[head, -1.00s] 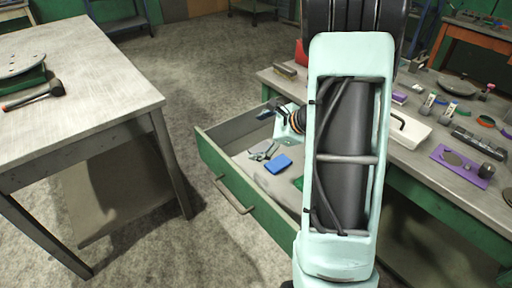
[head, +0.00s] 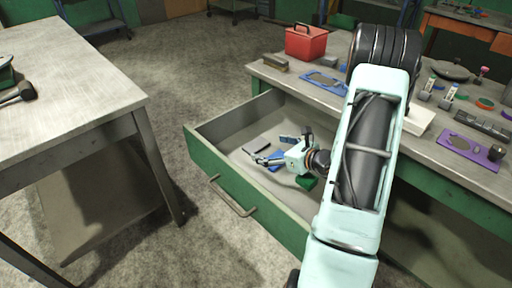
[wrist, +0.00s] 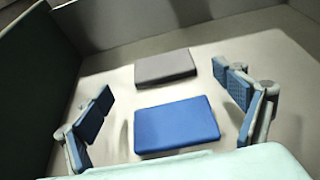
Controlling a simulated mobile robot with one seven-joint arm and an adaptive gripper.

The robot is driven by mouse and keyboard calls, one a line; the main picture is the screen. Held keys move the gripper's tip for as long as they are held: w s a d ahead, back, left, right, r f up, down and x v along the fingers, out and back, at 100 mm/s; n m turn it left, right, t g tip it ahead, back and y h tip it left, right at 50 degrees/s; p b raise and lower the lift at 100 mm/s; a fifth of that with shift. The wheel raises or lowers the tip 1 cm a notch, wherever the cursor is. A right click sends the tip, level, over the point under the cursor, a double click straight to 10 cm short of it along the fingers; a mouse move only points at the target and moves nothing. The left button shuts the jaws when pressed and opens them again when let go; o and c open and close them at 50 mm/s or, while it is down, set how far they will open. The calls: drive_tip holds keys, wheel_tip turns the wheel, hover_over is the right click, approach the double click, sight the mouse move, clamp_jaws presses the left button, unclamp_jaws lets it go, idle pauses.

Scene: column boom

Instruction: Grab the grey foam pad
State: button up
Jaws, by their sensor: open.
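The grey foam pad (wrist: 165,67) lies flat on the drawer floor in the wrist view, beyond a blue pad (wrist: 177,125). In the head view the grey pad (head: 257,145) is small and dark inside the open drawer. My gripper (wrist: 170,88) is open and empty, its blue-lined fingers spread to the left and right. The blue pad lies between the fingers, nearer the wrist; the grey pad is farther forward, around and past the fingertips. In the head view my gripper (head: 268,151) is low in the drawer and partly covers the blue pad (head: 275,168).
The green-fronted drawer (head: 225,188) is pulled out, its walls around my gripper. A green object (head: 306,182) lies in it near my wrist. The workbench (head: 330,97) holds a red toolbox (head: 306,42) and several tools. Another table (head: 70,80) stands left.

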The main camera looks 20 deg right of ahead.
sight(256, 144)
drive_tip(key=b+x, duration=0.1)
drive_tip(key=x, duration=0.4)
drive_tip(key=shift+w+f, duration=0.2)
drive_tip(key=shift+w, duration=0.05)
drive_tip(key=shift+d, duration=0.1)
drive_tip(key=shift+c, duration=0.6)
drive_tip(key=c, duration=0.8)
drive_tip(key=shift+c, duration=0.2)
